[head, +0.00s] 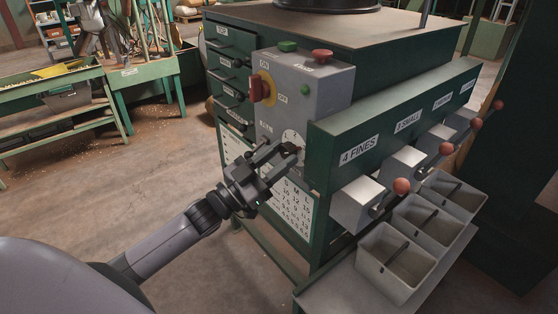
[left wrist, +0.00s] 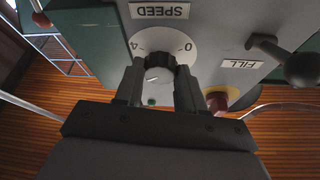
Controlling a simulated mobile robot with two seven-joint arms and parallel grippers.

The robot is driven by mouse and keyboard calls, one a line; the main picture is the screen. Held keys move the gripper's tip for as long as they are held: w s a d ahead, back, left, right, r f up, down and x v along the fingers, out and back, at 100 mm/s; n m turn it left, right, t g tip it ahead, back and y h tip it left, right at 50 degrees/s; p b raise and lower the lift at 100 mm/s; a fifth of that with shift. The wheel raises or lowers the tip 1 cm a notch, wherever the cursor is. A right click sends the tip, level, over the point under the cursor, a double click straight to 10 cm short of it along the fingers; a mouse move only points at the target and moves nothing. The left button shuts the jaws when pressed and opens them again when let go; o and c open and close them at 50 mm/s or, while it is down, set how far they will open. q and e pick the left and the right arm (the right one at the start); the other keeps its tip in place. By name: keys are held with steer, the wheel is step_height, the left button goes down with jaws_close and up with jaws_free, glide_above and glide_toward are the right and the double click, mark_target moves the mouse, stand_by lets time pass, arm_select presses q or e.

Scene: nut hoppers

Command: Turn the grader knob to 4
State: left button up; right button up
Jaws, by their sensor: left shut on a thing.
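The white dial (head: 293,138) is on the side of the grey control box, above a number chart. My left gripper (head: 278,152) is at this dial, and its fingers hide the knob in the head view. In the left wrist view a black ribbed knob (left wrist: 153,64) sits on a white dial (left wrist: 178,45), with an upside-down SPEED label beside it and the marks 4 and 0 showing. My left gripper (left wrist: 158,85) has one finger on each side of the knob and is shut on it. I cannot tell which number the knob points to. My right gripper is not in view.
The grey control box (head: 325,85) has a red switch (head: 262,88) and green and red buttons. To the right are chutes with red-ball levers (head: 402,186) and grey bins (head: 396,262). A black lever (left wrist: 290,62) is near the knob.

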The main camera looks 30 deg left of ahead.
arm_select(q)
steer(key=m+g+h, duration=0.1)
steer(key=m, duration=0.1)
steer(key=m+g+h, duration=0.1)
steer(key=m, duration=0.2)
steer(key=shift+a+m, duration=0.2)
steer(key=shift+m, duration=0.1)
steer(key=m, duration=0.1)
steer(key=m+g+h, duration=0.1)
steer(key=m, duration=0.1)
steer(key=shift+w+r+m+g, duration=0.1)
steer(key=shift+r+m+g, duration=0.05)
steer(key=shift+m+g, duration=0.15)
steer(key=m+g+p, duration=0.1)
steer(key=m, duration=0.2)
steer(key=m+g, duration=0.1)
steer(key=m, duration=0.2)
steer(key=shift+a+r+m+g+p, duration=0.15)
steer(key=shift+m+g+p, duration=0.15)
steer(key=shift+m+p, duration=0.1)
steer(key=o, duration=1)
steer(key=shift+o, duration=0.2)
steer(key=b+v, duration=0.1)
steer(key=v, duration=0.6)
